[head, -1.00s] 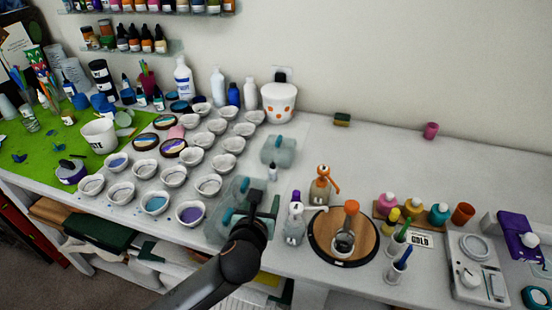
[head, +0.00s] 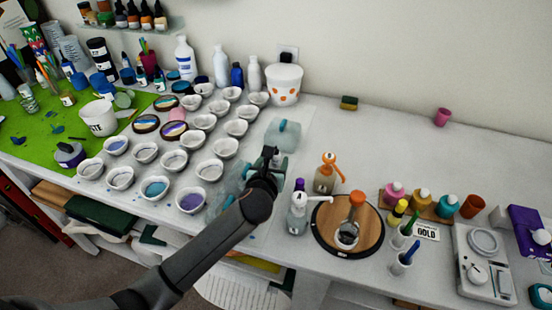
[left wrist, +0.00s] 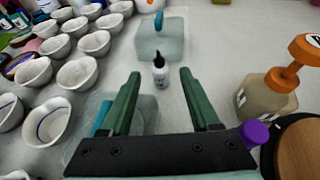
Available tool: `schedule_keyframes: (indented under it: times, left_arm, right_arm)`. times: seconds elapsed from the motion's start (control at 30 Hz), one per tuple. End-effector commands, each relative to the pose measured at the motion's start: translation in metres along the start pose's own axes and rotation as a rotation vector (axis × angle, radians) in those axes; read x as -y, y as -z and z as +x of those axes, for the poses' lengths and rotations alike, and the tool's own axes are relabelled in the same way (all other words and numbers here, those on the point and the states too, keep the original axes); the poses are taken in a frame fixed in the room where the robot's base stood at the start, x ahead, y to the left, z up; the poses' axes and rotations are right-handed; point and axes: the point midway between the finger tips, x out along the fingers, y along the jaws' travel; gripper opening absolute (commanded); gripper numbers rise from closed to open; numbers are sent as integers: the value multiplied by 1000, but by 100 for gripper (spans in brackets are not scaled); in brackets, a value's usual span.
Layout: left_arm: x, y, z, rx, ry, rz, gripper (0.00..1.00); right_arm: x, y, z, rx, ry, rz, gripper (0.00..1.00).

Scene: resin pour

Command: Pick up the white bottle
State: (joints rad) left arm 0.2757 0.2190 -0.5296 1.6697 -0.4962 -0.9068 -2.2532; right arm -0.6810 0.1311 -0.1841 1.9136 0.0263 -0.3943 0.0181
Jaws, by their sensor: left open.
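A small white bottle (left wrist: 161,76) with a black pointed cap stands upright on the table in the left wrist view. It is ahead of my left gripper (left wrist: 160,78), between the lines of its two green fingers. The fingers are open and apart, with nothing held between them. In the head view my left gripper (head: 270,162) is over the table, and I cannot make out the small bottle, which seems hidden by it. Other white bottles stand at the back by the wall, one with a blue label (head: 186,60) and a plain one (head: 220,68). My right gripper is not in view.
A translucent block with a teal handle (left wrist: 161,42) stands beyond the small bottle; another lies under the gripper. Rows of white cups (head: 190,201) are at left.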

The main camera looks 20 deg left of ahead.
Motion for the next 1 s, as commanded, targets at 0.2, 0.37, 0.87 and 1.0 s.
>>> schedule_keyframes:
  times: [0.2,0.37,0.87,1.0]
  left_arm:
    - [0,-5,29,-1,0,-1,62]
    - [-1,-5,40,0,0,0,62]
    - [-1,-4,42,0,1,0,38]
    - [-1,-4,42,0,1,0,22]
  right_arm:
    - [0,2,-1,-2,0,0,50]
    - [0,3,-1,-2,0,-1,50]
    - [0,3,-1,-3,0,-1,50]
    - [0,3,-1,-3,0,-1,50]
